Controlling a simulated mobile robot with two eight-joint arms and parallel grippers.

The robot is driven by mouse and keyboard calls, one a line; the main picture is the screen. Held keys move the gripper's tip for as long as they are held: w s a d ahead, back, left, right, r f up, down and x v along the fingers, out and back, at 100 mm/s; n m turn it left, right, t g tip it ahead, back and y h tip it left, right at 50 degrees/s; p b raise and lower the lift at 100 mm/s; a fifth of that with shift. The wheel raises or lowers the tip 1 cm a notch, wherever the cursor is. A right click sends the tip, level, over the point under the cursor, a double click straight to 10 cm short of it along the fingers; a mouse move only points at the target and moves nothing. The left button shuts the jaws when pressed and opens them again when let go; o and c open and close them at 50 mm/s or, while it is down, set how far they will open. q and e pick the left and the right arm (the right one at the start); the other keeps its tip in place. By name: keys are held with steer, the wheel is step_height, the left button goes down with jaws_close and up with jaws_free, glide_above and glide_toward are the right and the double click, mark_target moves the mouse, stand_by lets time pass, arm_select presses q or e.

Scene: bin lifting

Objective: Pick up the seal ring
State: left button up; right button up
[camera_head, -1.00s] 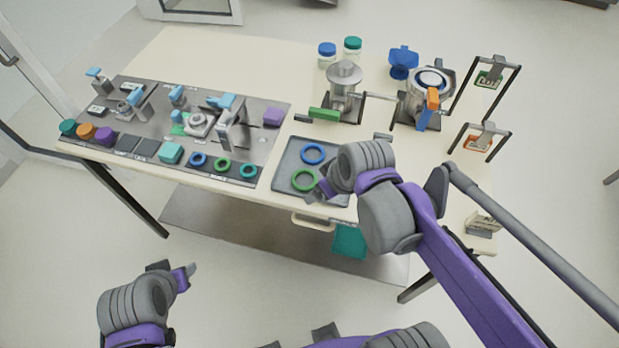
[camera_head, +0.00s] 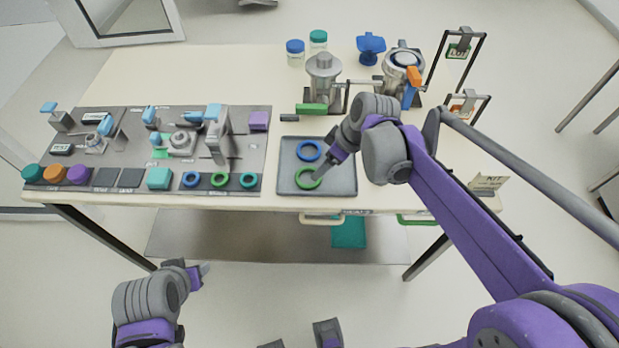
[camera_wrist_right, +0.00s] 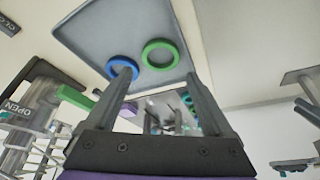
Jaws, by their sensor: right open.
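A blue ring (camera_head: 309,151) and a green ring (camera_head: 308,178) lie flat on a grey tray (camera_head: 345,189) near the table's front edge. In the right wrist view the blue ring (camera_wrist_right: 122,69) is close to one fingertip, and the green ring (camera_wrist_right: 160,54) appears between and beyond the fingers. My right gripper (camera_head: 326,166) is open and empty above the tray's right side; its fingers also show apart in the wrist view (camera_wrist_right: 158,78). Whether it touches a ring is unclear. My left gripper (camera_head: 193,272) hangs in front of the table, away from the rings; its opening is unclear.
A dark panel (camera_head: 120,178) at left holds fixtures, coloured caps and another row of rings (camera_head: 220,180). Metal devices (camera_head: 324,80) and jars (camera_head: 295,52) stand behind the tray. Framed stands (camera_head: 460,60) are at right.

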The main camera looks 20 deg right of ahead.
mark_target(308, 179)
steer(key=x, duration=0.2)
steer(key=shift+f, duration=0.45)
steer(key=shift+a+x, duration=0.15)
steer(key=shift+x, duration=1.35)
steer(key=shift+a+x, duration=0.1)
steer(key=shift+x, duration=1.45)
steer(key=shift+w+r, duration=0.1)
steer(key=shift+w, duration=0.05)
steer(key=c, duration=0.8)
